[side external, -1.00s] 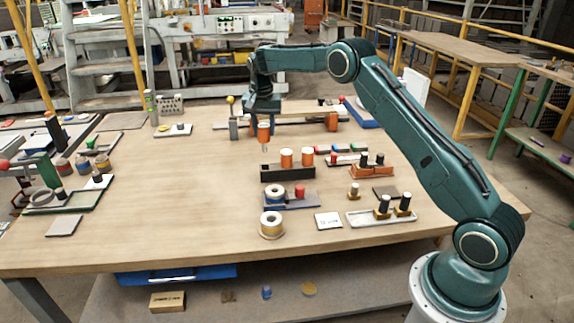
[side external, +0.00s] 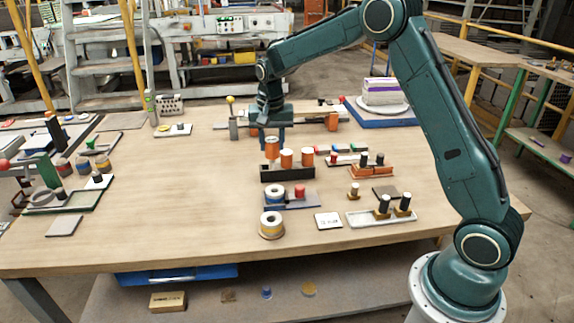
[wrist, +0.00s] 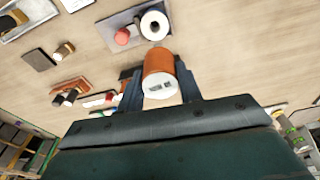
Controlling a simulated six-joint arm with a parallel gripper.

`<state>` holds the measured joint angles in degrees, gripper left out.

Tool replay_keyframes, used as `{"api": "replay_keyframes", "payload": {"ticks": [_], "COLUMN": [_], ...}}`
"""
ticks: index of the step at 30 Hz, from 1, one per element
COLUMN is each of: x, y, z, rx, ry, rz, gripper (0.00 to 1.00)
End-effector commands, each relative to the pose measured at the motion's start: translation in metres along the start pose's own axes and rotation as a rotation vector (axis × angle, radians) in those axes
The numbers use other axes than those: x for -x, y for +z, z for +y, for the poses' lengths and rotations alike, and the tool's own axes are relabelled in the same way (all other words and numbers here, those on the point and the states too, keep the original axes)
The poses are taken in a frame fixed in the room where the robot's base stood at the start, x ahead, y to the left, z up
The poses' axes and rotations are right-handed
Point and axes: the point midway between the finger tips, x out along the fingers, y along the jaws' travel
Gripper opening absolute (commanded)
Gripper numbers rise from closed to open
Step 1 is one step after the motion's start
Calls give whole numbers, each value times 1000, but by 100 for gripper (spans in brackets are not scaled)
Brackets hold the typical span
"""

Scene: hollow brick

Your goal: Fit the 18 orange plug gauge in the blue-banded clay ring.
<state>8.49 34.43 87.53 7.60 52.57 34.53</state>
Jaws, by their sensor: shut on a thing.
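My gripper (side external: 272,136) is shut on an orange plug gauge (side external: 272,150) and holds it upright, just behind the left end of a black rack. In the wrist view the gauge (wrist: 159,66) sits between the fingers (wrist: 160,92), its pale end bearing a dark mark I cannot read. One clay ring (side external: 275,193), with a pale top and some blue on it, stands on a blue-grey plate (side external: 303,202) in front of the rack. It also shows in the wrist view (wrist: 154,25). A second ring (side external: 271,226) with a yellowish band stands nearer the front.
The black rack (side external: 288,173) holds two more orange gauges (side external: 307,158). A red-topped piece (side external: 300,191) is beside the ring on the plate. A white card (side external: 328,221), a pale tray (side external: 380,218) and an orange rack (side external: 372,171) lie rightward. The table's left-middle is clear.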

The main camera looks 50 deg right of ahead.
Motion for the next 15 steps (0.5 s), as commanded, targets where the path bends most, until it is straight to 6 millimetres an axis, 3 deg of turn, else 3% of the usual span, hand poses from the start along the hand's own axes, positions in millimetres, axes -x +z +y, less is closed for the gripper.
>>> {"api": "replay_keyframes", "payload": {"ticks": [6,15], "x": [2,0], "y": [11,11], "z": [3,4], "rx": [10,10], "ry": [-4,-3], "rz": [0,-1], "gripper": [10,10]}}
